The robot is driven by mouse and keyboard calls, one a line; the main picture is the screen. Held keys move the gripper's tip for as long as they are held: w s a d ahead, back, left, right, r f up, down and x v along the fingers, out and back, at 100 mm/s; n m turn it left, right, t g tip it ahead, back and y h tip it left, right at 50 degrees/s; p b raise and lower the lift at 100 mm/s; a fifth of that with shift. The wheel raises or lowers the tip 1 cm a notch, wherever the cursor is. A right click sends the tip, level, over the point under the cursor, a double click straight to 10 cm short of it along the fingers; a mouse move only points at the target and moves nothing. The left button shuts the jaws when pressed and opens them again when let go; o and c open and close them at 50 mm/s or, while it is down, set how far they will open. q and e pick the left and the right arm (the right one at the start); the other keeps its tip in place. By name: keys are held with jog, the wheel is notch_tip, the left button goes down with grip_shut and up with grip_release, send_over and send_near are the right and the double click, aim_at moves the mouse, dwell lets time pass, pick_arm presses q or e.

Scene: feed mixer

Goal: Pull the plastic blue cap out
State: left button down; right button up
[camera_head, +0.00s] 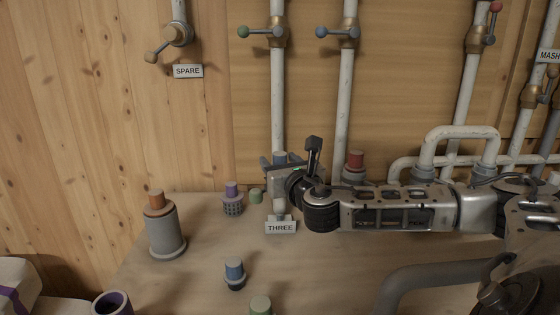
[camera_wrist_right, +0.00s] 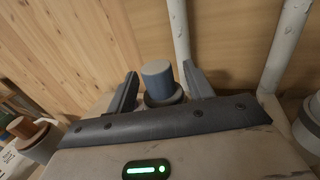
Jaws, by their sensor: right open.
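The blue cap (camera_wrist_right: 157,80) stands upright in a grey collar, seen between the two fingers of my right gripper (camera_wrist_right: 160,88) in the right wrist view. The fingers are open, one on each side; I cannot tell whether either touches it. In the head view, the top of this blue cap (camera_head: 280,155) shows behind my right gripper (camera_head: 279,163), above the plate marked THREE (camera_head: 280,227). The gripper hides most of its fitting. Another blue-topped plug (camera_head: 234,270) with a dark base stands on the bench, nearer the front. My left gripper is not in view.
A grey fitting with an orange top (camera_head: 164,232) stands at left. A purple-topped plug (camera_head: 232,200) and a green piece (camera_head: 255,196) are left of the gripper. A red-topped fitting (camera_head: 355,163) is close behind my right arm. White pipes (camera_head: 277,100) rise along the wooden wall.

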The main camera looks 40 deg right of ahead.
aim_at(280, 153)
jog(key=shift+w, duration=0.15)
jog(key=shift+c, duration=0.2)
grip_shut()
jog(key=shift+r, duration=0.1)
jog(key=shift+r+p, duration=0.95)
jog(key=shift+p, duration=0.1)
jog(key=shift+r, duration=0.1)
jog(key=shift+r+p, duration=2.35)
jog(key=shift+p, duration=0.15)
